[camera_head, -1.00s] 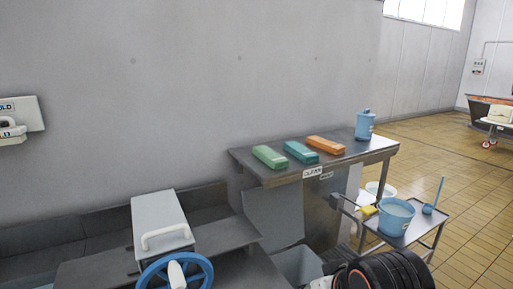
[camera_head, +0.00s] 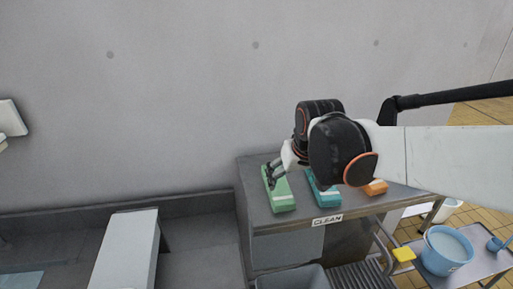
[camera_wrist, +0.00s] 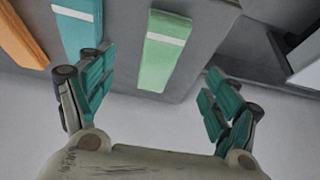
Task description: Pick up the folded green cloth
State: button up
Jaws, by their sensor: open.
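The folded green cloth (camera_head: 279,190) lies at the left end of the steel table, a long light-green block with a pale band. It also shows in the wrist view (camera_wrist: 161,58), centred between the two fingers. My gripper (camera_head: 272,174) is over the far end of the cloth. In the wrist view my gripper (camera_wrist: 157,100) is open, with teal finger pads spread wide and nothing between them. I cannot tell how far above the cloth the fingertips are.
A teal cloth (camera_head: 323,189) lies right of the green one, then an orange cloth (camera_head: 375,188), partly behind my arm. The steel table (camera_head: 256,215) has a CLEAN label (camera_head: 327,220). The wall stands behind. A blue bucket (camera_head: 446,250) sits on a lower trolley at right.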

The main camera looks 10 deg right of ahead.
jog(key=w+r+p, duration=0.2)
jog(key=w+p, duration=0.1)
jog(key=w, duration=0.1)
send_over(278, 183)
jog(key=s, duration=0.2)
jog(key=shift+g, duration=0.3)
jog(key=f, duration=0.8)
jog(key=shift+s+d+b, duration=0.15)
jog(key=shift+d+b, duration=0.1)
jog(key=shift+b, duration=0.15)
jog(key=shift+w+a+x, duration=0.1)
jog(key=shift+a+x, duration=0.05)
jog(key=shift+x, duration=1.15)
jog(key=shift+w+a+x, duration=0.1)
jog(key=shift+w+x, duration=0.05)
jog(key=shift+x, duration=1.15)
jog(key=shift+r, duration=0.1)
jog(key=c, duration=1.3)
